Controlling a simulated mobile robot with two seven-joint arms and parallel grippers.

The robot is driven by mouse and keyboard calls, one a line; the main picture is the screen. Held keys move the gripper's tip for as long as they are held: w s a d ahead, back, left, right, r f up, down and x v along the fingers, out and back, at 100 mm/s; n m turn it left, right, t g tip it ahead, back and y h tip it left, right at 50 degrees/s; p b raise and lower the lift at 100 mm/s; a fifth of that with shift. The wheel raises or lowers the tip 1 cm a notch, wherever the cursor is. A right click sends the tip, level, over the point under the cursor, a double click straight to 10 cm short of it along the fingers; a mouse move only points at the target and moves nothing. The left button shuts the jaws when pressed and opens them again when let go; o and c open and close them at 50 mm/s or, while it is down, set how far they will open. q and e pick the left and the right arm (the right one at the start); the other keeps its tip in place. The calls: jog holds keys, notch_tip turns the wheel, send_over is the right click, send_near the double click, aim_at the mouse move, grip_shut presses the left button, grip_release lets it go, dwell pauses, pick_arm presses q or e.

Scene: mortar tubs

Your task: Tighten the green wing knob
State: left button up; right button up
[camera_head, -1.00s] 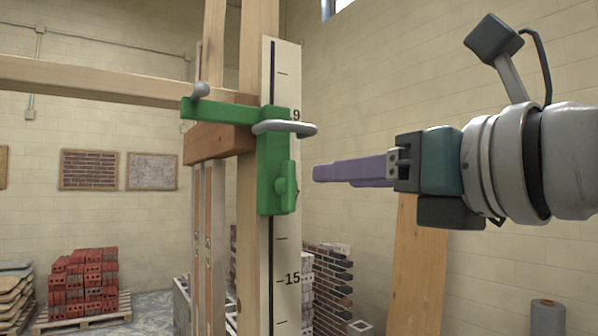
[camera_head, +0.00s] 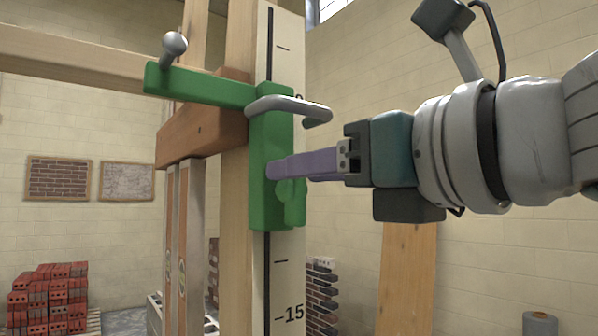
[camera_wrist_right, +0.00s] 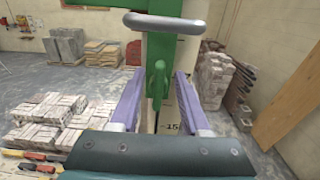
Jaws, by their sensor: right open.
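The green wing knob (camera_head: 290,200) sits on the lower front of the green clamp bracket (camera_head: 268,130), which is fitted on the upright post and its numbered scale. The knob also shows in the right wrist view (camera_wrist_right: 157,82), standing upright. My right gripper (camera_head: 272,172) has its purple fingers at the knob, partly covering the knob's top in the head view. In the right wrist view the open fingers (camera_wrist_right: 155,100) are on either side of the knob, with gaps visible on both sides. My left gripper is not in view.
A grey bar handle (camera_head: 288,107) sticks out of the bracket just above my right fingers. A wooden block (camera_head: 203,135) and a horizontal beam (camera_head: 80,65) lie to the left. A leaning plank (camera_head: 405,275) stands behind my right arm. Red bricks (camera_head: 48,295) are stacked far back.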

jog(key=shift+s, duration=0.1)
jog(key=shift+c, duration=0.3)
grip_shut()
